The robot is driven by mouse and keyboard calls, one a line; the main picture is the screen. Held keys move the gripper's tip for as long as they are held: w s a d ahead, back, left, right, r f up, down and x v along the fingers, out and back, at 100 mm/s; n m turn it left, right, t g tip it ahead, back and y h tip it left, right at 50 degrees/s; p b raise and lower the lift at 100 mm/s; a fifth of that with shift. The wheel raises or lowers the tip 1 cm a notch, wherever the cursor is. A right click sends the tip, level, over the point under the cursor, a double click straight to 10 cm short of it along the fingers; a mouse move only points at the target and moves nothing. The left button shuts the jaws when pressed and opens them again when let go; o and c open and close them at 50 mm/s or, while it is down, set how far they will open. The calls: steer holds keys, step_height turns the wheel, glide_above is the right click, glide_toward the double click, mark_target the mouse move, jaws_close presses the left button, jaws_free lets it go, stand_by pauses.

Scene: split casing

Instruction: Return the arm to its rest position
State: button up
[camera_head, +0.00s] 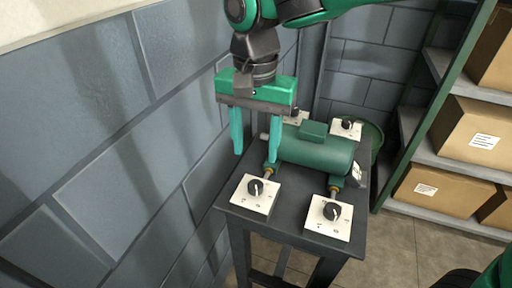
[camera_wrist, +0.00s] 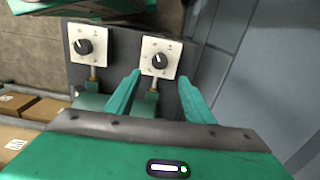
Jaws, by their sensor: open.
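My green gripper (camera_head: 255,138) is open and empty, its two fingers pointing down over the left side of the small dark table (camera_head: 285,222). In the head view the right finger overlaps the left end of a green motor-like casing (camera_head: 318,146); I cannot tell whether they touch. In the wrist view the fingers (camera_wrist: 160,94) spread on either side of a short fitting below a white plate with a black knob (camera_wrist: 160,58). My arm comes in from the top of the head view.
White knob plates stand at the table's front left (camera_head: 255,194), front right (camera_head: 329,217) and back (camera_head: 346,128). A grey block wall (camera_head: 110,130) is close on the left. A shelf with cardboard boxes (camera_head: 466,130) is on the right. A green bin (camera_head: 374,140) stands behind the table.

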stand_by(0.3)
steer(key=w+d+f+m, duration=0.1)
steer(key=w+d, duration=0.1)
steer(key=d, duration=1)
steer(key=w+d+f+m, duration=0.1)
steer(key=d, duration=1)
steer(key=s+d+f, duration=0.2)
steer(key=s+d, duration=0.5)
steer(key=d, duration=0.3)
steer(key=s+d+f+m, duration=0.1)
steer(key=s+d+f, duration=0.2)
steer(key=s+d, duration=0.5)
steer(key=d, duration=0.2)
steer(key=shift+s+d+f, duration=0.15)
steer(key=shift+d+f, duration=0.05)
steer(key=shift+d, duration=0.2)
steer(key=shift+w+f, duration=0.25)
steer(key=shift+w, duration=0.4)
